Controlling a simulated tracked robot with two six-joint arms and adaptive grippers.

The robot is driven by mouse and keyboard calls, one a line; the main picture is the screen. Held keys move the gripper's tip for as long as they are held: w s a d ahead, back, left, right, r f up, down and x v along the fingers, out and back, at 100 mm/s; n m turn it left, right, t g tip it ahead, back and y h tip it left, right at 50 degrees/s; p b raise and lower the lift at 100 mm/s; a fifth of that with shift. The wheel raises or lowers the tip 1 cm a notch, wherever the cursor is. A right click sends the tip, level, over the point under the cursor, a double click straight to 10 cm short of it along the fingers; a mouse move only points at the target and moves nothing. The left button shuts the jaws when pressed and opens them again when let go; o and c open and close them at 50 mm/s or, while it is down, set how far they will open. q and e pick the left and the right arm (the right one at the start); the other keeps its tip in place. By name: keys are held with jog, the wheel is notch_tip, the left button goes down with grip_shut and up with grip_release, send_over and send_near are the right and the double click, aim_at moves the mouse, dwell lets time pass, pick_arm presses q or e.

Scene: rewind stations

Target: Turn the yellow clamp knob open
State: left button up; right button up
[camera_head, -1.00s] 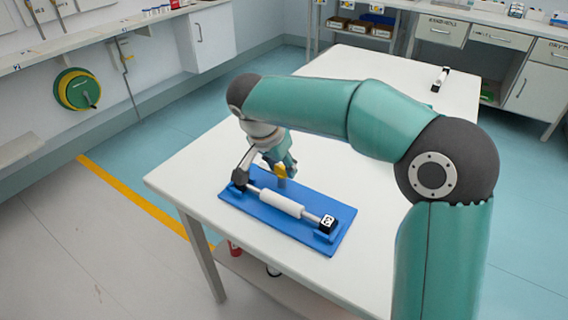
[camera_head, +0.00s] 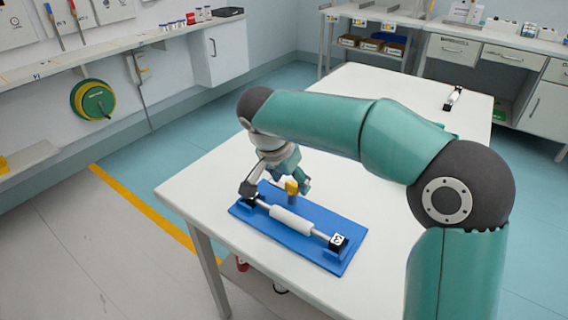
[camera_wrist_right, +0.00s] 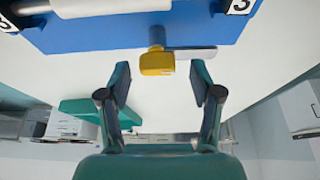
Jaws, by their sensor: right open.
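The yellow clamp knob (camera_head: 291,187) stands up at the back edge of the blue base plate (camera_head: 325,258) on the white table. In the right wrist view the knob (camera_wrist_right: 157,64) sits on a short stem, with a pale flat bar next to it. My right gripper (camera_wrist_right: 160,84) is open, its two teal fingers apart. The knob lies just beyond the fingertips, roughly centred between them, and no contact shows. In the head view the gripper (camera_head: 290,178) is above the plate, partly around the knob. My left gripper is out of view.
A white roller (camera_head: 290,219) lies on a shaft along the plate, with a black numbered block (camera_head: 338,243) at the right end. A small black-and-white part (camera_head: 453,98) lies at the table's far end. The tabletop (camera_head: 385,205) is otherwise mostly clear.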

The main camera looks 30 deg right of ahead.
jog(key=v, duration=1.1)
jog(key=shift+a, duration=0.15)
